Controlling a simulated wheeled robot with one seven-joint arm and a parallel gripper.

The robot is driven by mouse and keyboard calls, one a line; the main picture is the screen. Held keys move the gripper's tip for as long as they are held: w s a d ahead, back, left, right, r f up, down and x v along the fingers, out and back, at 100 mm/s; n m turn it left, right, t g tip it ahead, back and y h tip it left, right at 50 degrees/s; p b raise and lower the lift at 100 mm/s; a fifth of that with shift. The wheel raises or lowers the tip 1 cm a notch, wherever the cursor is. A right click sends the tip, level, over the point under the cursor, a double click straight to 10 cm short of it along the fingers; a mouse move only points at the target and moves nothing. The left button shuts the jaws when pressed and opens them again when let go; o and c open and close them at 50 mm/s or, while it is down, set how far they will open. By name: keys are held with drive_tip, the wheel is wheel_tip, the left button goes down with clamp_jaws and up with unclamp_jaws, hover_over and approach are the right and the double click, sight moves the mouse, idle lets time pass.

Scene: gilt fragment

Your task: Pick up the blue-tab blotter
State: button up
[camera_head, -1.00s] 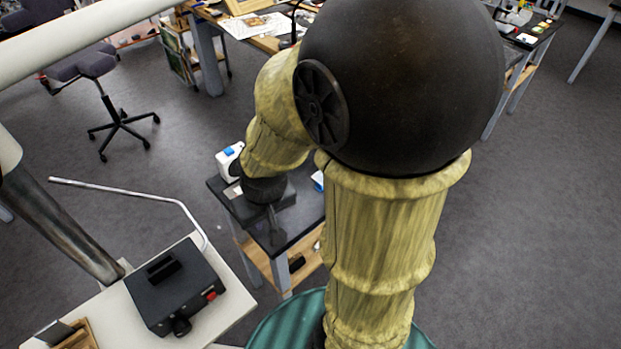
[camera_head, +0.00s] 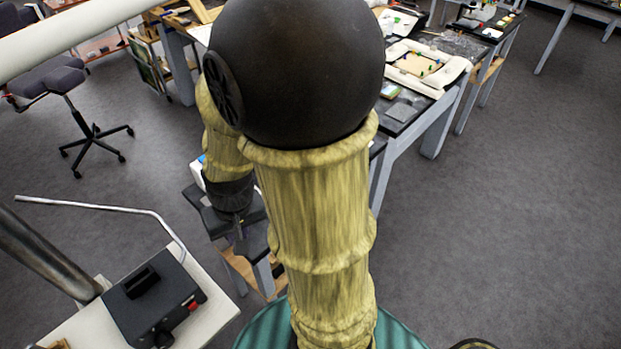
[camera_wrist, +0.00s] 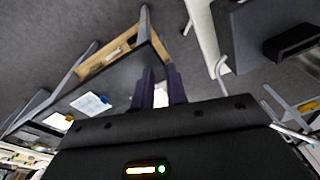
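A white thing with a blue patch (camera_wrist: 90,103), possibly the blue-tab blotter, lies on a dark table top in the wrist view, left of my fingers. In the head view a white-and-blue thing (camera_head: 196,175) on the small dark-topped table (camera_head: 213,222) is mostly hidden behind my arm. My gripper (camera_wrist: 162,85) has its two dark fingers apart. In the head view my gripper (camera_head: 241,236) is over the small table.
A black device (camera_head: 155,300) stands on a pale table at lower left, with a bent light rod (camera_head: 100,206) above it. A long cluttered table (camera_head: 455,88) runs at upper right. An office chair (camera_head: 90,135) stands at left. Grey floor (camera_head: 520,200) is clear at right.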

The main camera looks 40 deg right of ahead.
drive_tip(key=d+f+m+t+y+b, duration=0.25)
drive_tip(key=d+f+m+y, duration=0.6)
drive_tip(key=m, duration=1.05)
drive_tip(key=s+d+f+m+t+h, duration=0.1)
drive_tip(key=d+f+m+t+h, duration=0.1)
drive_tip(key=d+m+t+h, duration=0.2)
drive_tip(key=s+d+f+m+t+h, duration=0.1)
drive_tip(key=d+m+t+h, duration=0.3)
drive_tip(key=d+m, duration=0.5)
drive_tip(key=d+f+t, duration=0.1)
drive_tip(key=d, duration=0.6)
drive_tip(key=shift+d+m+b, duration=0.3)
drive_tip(key=shift+m+b, duration=0.1)
drive_tip(key=shift+w+a, duration=0.1)
drive_tip(key=shift+w, duration=0.1)
drive_tip(key=p+x, duration=0.2)
drive_tip(key=x, duration=1)
drive_tip(key=shift+r, duration=0.1)
